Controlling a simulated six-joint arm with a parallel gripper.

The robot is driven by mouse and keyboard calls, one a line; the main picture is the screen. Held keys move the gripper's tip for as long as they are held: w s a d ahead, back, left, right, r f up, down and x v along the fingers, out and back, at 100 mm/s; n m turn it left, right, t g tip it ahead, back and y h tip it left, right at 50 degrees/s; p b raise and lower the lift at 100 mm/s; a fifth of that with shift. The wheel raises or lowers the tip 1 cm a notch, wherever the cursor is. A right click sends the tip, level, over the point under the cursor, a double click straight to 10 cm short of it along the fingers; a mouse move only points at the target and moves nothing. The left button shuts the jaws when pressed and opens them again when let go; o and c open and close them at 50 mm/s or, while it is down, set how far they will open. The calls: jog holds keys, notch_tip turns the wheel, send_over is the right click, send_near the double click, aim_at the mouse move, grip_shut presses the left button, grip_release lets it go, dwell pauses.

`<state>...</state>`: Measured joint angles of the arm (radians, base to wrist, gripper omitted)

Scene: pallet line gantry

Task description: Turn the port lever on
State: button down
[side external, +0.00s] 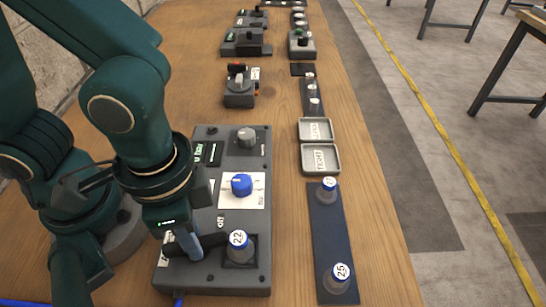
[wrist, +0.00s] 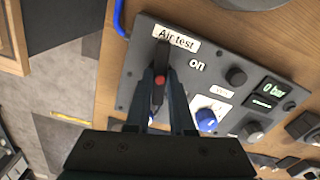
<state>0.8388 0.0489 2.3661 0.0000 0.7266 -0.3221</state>
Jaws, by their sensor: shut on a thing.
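The port lever (wrist: 160,78) is a black bar with a red dot, on a dark grey panel (wrist: 140,62) in the wrist view. The label "Air test" (wrist: 176,38) is by its far end, and the label "on" (wrist: 197,66) is to its right. My gripper (wrist: 163,78) is shut on the lever, with a finger on each side of it. In the side external view my gripper (side external: 188,248) is low over the panel's left front part and hides most of the lever there. The display (wrist: 272,91) reads "0 bar".
A blue knob (side external: 241,185) and a grey knob (side external: 246,138) are on the panel. A vial marked 22 (side external: 237,246) stands close right of my gripper. A dark rack (side external: 328,235) with vials 21 and 25 and two grey trays (side external: 320,170) lie to the right.

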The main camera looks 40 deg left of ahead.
jog(key=shift+m, duration=1.4)
jog(key=c, duration=0.8)
grip_release()
jog(key=shift+r, duration=0.1)
jog(key=shift+r, duration=2.45)
jog(key=w+a+r+n+t, duration=0.1)
jog(key=w+a+n+t, duration=0.1)
jog(key=a+n, duration=0.1)
jog(key=w+a+r+n+t, duration=0.1)
jog(key=w+a+r+n, duration=0.1)
jog(key=a, duration=0.3)
jog(key=w+a+r+n+t, duration=0.1)
jog(key=w+a+n+t, duration=0.1)
jog(key=a+n, duration=0.1)
jog(key=shift+w+a+r+n+t, duration=0.3)
jog(key=shift+w+a+r+n, duration=0.1)
jog(key=shift+a, duration=0.15)
